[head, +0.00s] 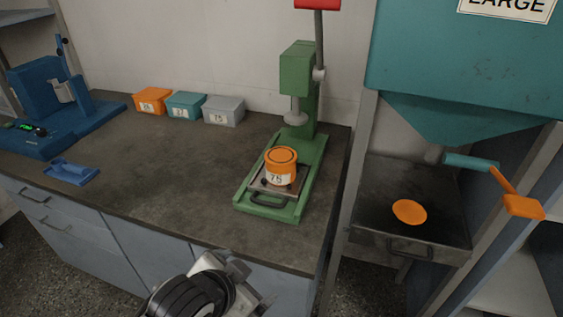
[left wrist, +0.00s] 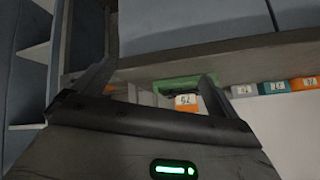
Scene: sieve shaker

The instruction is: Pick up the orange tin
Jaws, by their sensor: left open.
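The orange tin (head: 281,160) is round, with a white label reading 75. It stands upright on the small metal plate (head: 265,186) of the green press (head: 302,90), below the press's ram. It also shows upside down in the left wrist view (left wrist: 186,99), beyond the fingers. My left gripper (head: 238,268) is at the bottom of the head view, in front of the counter's front edge and well short of the tin. In the left wrist view the left gripper (left wrist: 158,78) is open, with nothing between its fingers. My right gripper is not in view.
Orange (head: 152,101), teal (head: 186,105) and grey (head: 223,111) boxes line the wall. A blue device (head: 45,95) and blue tray (head: 70,172) are at left. A teal hopper (head: 470,70) with a crank stands right. The middle of the counter (head: 170,165) is clear.

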